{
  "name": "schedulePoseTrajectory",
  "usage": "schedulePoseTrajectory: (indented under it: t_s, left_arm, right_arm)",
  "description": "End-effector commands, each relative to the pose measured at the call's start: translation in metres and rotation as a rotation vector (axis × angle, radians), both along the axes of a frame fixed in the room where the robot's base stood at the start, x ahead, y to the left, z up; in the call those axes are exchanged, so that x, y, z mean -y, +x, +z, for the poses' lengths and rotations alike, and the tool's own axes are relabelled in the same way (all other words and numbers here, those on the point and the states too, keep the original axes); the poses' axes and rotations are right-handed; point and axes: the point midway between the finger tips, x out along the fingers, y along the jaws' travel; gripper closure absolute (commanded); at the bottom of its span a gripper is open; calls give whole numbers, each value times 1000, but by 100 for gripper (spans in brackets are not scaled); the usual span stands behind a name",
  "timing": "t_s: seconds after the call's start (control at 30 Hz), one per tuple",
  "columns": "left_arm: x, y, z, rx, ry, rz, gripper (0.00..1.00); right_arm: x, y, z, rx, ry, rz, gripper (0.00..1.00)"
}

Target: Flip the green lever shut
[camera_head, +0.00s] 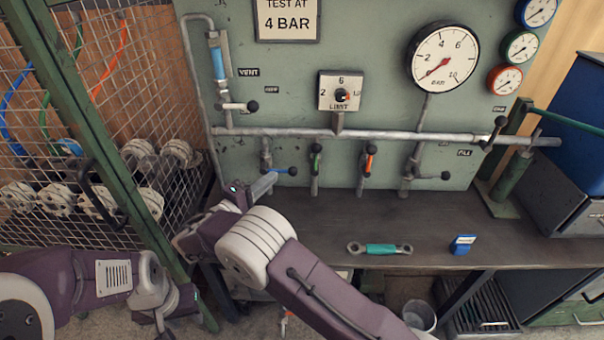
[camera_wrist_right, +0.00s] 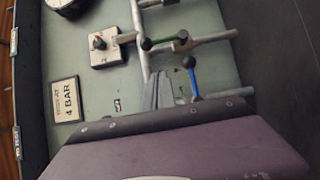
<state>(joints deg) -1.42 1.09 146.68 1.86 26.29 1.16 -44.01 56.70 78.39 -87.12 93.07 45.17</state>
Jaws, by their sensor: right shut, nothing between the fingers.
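The green lever (camera_head: 316,163) stands upright along its short pipe below the main pipe, black knob at the top. In the right wrist view the green lever (camera_wrist_right: 163,42) lies across the top, its knob to the left. My right gripper (camera_head: 267,183) is shut and empty in front of the panel, left of the green lever and close to the blue lever (camera_head: 279,171). In the wrist view its fingers (camera_wrist_right: 165,92) show beside the blue lever (camera_wrist_right: 191,77), apart from the green one. My left gripper (camera_head: 165,325) is low at the left, its fingers unclear.
An orange lever (camera_head: 369,161) stands upright right of the green one. The main pipe (camera_head: 290,132) crosses the panel above. A wrench with a teal grip (camera_head: 381,249) and a blue box (camera_head: 462,244) lie on the bench (camera_head: 330,215). A mesh cage (camera_head: 120,120) stands left.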

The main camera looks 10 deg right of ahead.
Motion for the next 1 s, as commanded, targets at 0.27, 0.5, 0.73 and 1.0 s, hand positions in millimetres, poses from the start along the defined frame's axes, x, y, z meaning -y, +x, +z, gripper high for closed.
schedulePoseTrajectory:
  t_s: [0.27, 0.5, 0.73, 1.0]
  left_arm:
    - [0, 0, -1, 0, 0, 0, 64]
    - [0, 0, -4, 0, 0, 0, 64]
    - [0, 0, -11, 0, 0, 0, 64]
    - [0, 0, -19, 0, 0, 0, 64]
  right_arm:
    - [-4, -1, -1, -1, 2, 8, 100]
    - [10, 9, -2, -1, 2, 5, 100]
    - [48, 41, -3, -2, 2, 3, 100]
    - [92, 62, -2, -3, 0, 5, 100]
